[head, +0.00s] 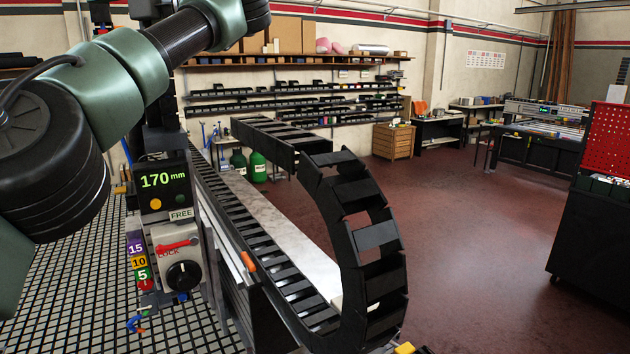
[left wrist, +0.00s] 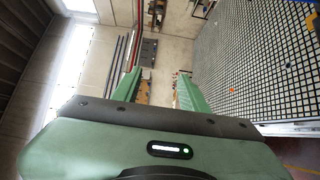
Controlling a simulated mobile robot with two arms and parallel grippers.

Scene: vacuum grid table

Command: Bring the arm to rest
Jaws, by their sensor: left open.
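My left arm (head: 130,70) comes in from the upper left of the head view, raised over the grid table (head: 60,290). Its gripper is outside that view. In the left wrist view my left gripper (left wrist: 157,80) shows two green fingers, apart, with nothing between them. The grid table also fills the right of that view (left wrist: 260,60), tilted and clear of the fingers. My right gripper is in neither view.
A unit on the table has a display (head: 164,185) reading 170 mm, a FREE label, a red lever (head: 176,244) and a black knob (head: 183,275). A black cable chain (head: 375,240) curves beside it. Open floor (head: 470,220) lies to the right, before a dark cabinet (head: 595,240).

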